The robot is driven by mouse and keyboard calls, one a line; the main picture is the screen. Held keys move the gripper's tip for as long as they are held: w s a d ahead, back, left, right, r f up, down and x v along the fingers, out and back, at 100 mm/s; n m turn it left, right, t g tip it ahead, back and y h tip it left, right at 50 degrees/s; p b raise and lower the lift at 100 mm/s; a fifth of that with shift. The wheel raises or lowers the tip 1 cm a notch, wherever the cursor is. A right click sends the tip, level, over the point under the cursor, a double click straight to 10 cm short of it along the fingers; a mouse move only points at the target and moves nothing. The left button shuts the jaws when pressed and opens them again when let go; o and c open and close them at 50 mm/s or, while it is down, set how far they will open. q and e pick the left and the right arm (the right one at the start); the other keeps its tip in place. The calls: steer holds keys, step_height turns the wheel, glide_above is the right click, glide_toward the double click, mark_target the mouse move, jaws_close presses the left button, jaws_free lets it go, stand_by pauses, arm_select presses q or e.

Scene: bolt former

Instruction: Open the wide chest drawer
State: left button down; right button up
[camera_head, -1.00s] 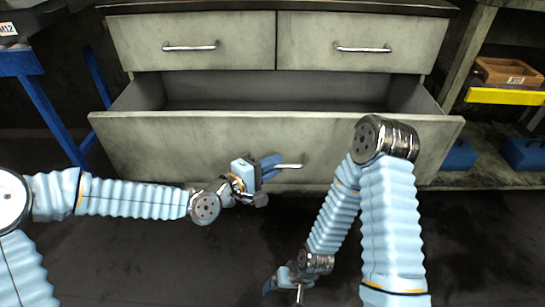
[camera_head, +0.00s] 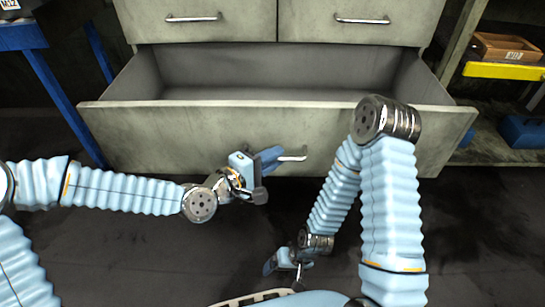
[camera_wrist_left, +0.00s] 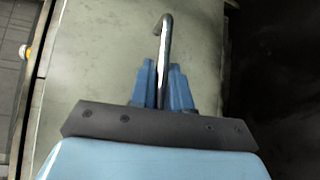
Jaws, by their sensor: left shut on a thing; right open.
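The wide chest drawer (camera_head: 180,135) is pulled well out below two small drawers, and its inside looks empty. Its metal bar handle (camera_head: 293,158) is on the front panel; part of it is hidden by my gripper. My left gripper (camera_head: 272,158) is shut on the handle. In the left wrist view the handle (camera_wrist_left: 166,45) runs between the two blue fingers (camera_wrist_left: 164,88). My right gripper (camera_head: 285,264) is low in front of the drawer, open and away from it, with nothing in it.
Two shut small drawers (camera_head: 190,22) sit above. A blue-legged bench (camera_head: 60,95) stands at left. At right are shelves with a wooden box (camera_head: 505,47), a yellow strip (camera_head: 503,71) and a blue bin (camera_head: 525,132). Dark floor lies in front.

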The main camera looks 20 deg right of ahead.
arm_select(q)
steer(key=c, duration=1.2)
jaws_free()
steer(key=b+v, duration=0.6)
steer(key=v, duration=0.7)
steer(key=shift+s+a, duration=0.2)
steer(key=shift+a, duration=0.15)
